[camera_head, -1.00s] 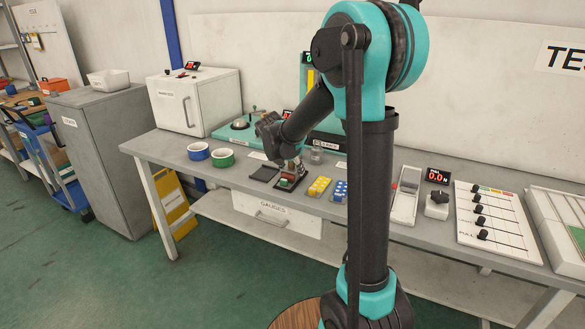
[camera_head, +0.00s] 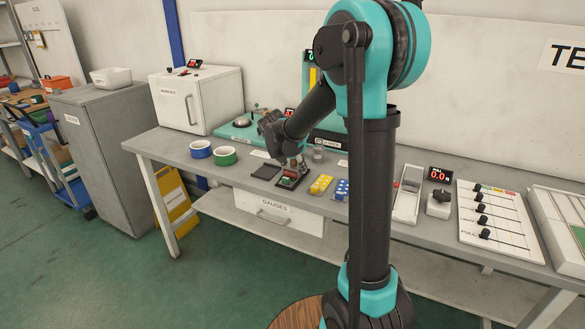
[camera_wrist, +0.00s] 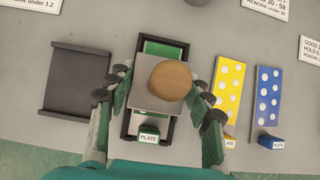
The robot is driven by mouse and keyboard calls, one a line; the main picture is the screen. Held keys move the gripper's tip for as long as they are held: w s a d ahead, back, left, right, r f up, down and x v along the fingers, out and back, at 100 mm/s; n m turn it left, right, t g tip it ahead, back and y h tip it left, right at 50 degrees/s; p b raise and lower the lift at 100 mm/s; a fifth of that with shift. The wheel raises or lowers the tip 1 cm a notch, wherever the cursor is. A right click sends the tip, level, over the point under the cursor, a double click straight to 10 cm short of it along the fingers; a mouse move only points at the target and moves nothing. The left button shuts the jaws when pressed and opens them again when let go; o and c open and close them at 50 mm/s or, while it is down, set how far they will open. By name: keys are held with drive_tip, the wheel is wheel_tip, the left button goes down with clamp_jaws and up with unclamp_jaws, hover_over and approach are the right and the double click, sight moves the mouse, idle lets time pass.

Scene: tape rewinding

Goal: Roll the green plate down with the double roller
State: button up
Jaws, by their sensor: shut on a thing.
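The double roller (camera_wrist: 150,98) shows in the wrist view as a grey block with a round wooden knob (camera_wrist: 170,80) on top. My gripper (camera_wrist: 161,95) is shut on it, with one finger on each side. The green plate (camera_wrist: 165,49) lies under the roller in a black frame (camera_wrist: 139,43); a green strip shows at the far end. A green tab (camera_wrist: 149,132) marked PLATE shows at the near end. The roller hides the plate's middle and the contact between them. In the head view my gripper (camera_head: 294,164) is low over the frame on the bench.
A dark, empty tray (camera_wrist: 76,80) lies left of the frame. A yellow dotted plate (camera_wrist: 228,88) and a blue dotted plate (camera_wrist: 267,97) lie to the right. Blue (camera_head: 200,152) and green (camera_head: 224,159) bowls stand farther left on the bench (camera_head: 180,150).

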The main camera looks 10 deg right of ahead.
drive_tip(key=shift+w+d, duration=0.7)
drive_tip(key=shift+w, duration=0.25)
drive_tip(key=shift+w+d, duration=0.6)
drive_tip(key=shift+w, duration=0.25)
drive_tip(key=shift+s+a, duration=0.1)
